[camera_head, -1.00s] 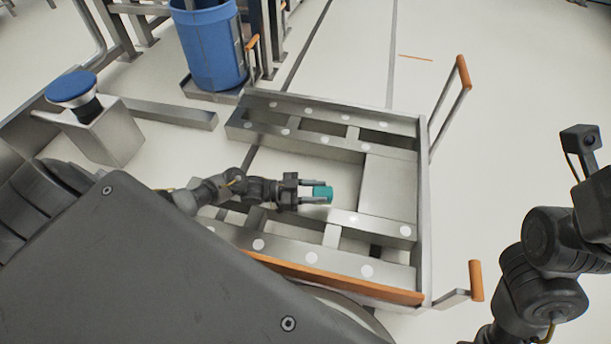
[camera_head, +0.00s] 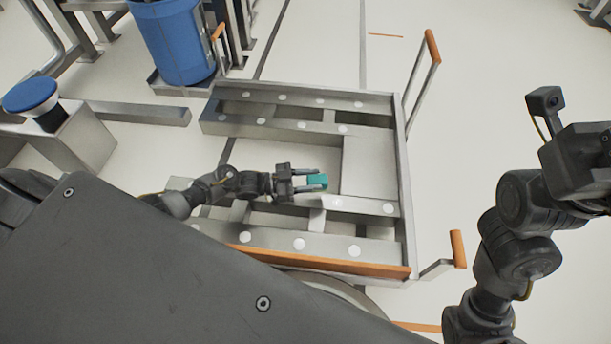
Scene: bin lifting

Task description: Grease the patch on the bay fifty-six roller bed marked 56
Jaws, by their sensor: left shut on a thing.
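A metal roller bed (camera_head: 402,160) with pale round roller spots along its rails fills the middle of the view. I cannot make out a number 56 or a grease patch on it. My left gripper (camera_head: 312,180) is over the bed's middle, shut on a small teal block-like thing (camera_head: 318,181). The teal thing is in front of the flat grey plate (camera_head: 368,168) at the bed's right part; I cannot tell whether it touches the bed. My right arm is at the right edge; its gripper fingers are not clearly seen.
Orange-gripped handles (camera_head: 432,47) stand up at the bed's right corners, and an orange strip (camera_head: 320,262) runs along its near edge. A blue bin (camera_head: 172,42) stands behind at the left. A blue-topped post (camera_head: 30,95) is far left. Floor at the right is clear.

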